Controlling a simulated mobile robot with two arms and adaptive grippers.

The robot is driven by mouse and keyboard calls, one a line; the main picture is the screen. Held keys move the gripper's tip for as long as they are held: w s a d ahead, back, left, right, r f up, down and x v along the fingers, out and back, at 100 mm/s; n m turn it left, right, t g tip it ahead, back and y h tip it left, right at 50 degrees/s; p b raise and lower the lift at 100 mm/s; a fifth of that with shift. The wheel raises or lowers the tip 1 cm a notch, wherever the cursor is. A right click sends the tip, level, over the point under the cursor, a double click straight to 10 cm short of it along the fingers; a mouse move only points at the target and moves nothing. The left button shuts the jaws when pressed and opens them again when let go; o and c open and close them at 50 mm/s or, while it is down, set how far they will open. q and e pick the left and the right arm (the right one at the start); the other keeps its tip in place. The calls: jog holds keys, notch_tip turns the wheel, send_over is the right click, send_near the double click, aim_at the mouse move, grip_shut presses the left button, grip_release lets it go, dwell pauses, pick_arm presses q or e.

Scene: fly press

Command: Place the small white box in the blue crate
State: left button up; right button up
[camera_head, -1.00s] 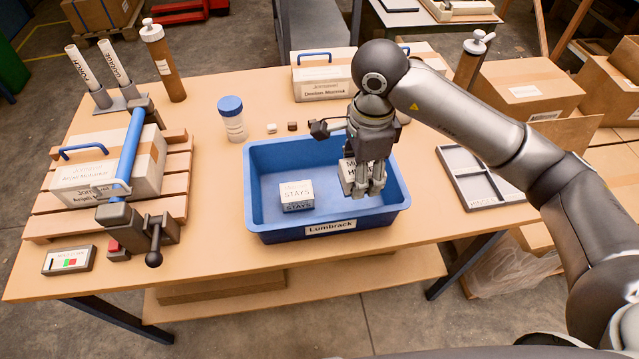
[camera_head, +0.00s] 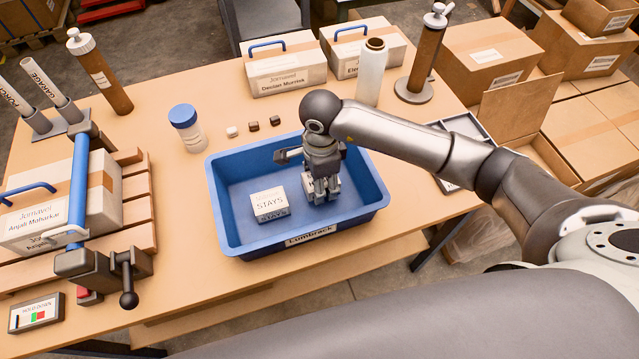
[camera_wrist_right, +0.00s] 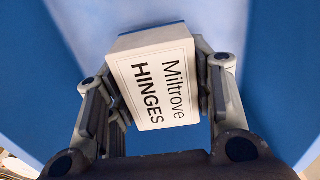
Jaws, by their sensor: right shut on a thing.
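The blue crate (camera_head: 232,237), labelled Lumbrack, sits on the wooden table near its front edge. My right gripper (camera_head: 322,196) is inside the crate's outline, right of its middle. It is shut on a small white box (camera_wrist_right: 158,80) marked "Miltrove HINGES", which sits between the fingers in the right wrist view. In the head view that box is mostly hidden behind the fingers. Whether it touches the crate floor I cannot tell. Another small white box (camera_head: 269,203), marked "STAYS", lies in the crate just left of the gripper. My left gripper is not in view.
A clear jar with a blue lid (camera_head: 187,128) and several small blocks stand behind the crate. The blue-handled press (camera_head: 78,190) is at left. A grey divided tray (camera_head: 462,130) lies at right, partly behind my arm. White handled boxes (camera_head: 285,72) stand at the back.

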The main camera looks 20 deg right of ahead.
notch_tip(320, 180, down, 2)
jog(key=shift+f, duration=0.35)
jog(key=o, duration=1.1)
jog(key=shift+o, duration=0.5)
jog(key=shift+s, duration=0.1)
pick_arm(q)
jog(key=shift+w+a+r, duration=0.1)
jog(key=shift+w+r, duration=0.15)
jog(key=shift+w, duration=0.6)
pick_arm(e)
jog(key=shift+r, duration=0.1)
